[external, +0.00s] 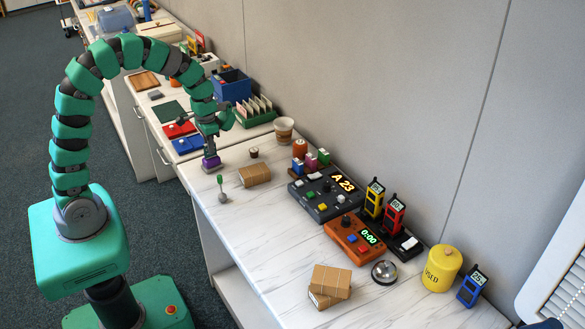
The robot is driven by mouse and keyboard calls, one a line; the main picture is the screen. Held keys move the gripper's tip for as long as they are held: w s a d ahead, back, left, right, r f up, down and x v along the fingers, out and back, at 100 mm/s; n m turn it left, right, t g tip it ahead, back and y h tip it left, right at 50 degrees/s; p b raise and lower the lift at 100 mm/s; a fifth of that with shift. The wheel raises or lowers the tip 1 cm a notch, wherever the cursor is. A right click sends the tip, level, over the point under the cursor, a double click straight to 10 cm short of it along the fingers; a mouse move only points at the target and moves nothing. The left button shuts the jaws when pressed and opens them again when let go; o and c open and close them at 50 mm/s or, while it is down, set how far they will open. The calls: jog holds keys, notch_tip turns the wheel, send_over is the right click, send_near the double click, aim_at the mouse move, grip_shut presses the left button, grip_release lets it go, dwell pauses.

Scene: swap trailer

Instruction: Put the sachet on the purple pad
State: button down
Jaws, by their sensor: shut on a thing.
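My gripper (210,152) points down at the near end of the far counter, right over a small purple patch. This patch, which looks like the purple pad (211,163), lies in line with the coloured pads and is largely covered by my gripper. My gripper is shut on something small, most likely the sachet. The sachet itself cannot be made out between the jaws. I cannot tell whether it touches the pad.
A blue pad (188,145) and a red pad (180,129) lie just beyond. A green rack (256,118) of packets and a cup (284,129) stand to the right.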

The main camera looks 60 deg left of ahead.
jog(key=c, duration=1.4)
grip_release()
jog(key=shift+c, duration=0.2)
jog(key=w+d+r+t+p, duration=0.15)
jog(key=r+t, duration=0.25)
jog(key=r, duration=1.3)
jog(key=w+d+r+t, duration=0.2)
jog(key=r+t, duration=0.2)
jog(key=r, duration=1.3)
jog(key=s+d+r+t, duration=0.1)
jog(key=s+r+t, duration=0.2)
jog(key=r, duration=0.8)
jog(key=s+d+r+t, duration=0.1)
jog(key=s+r+t, duration=0.3)
jog(key=r, duration=0.8)
jog(key=shift+d, duration=0.25)
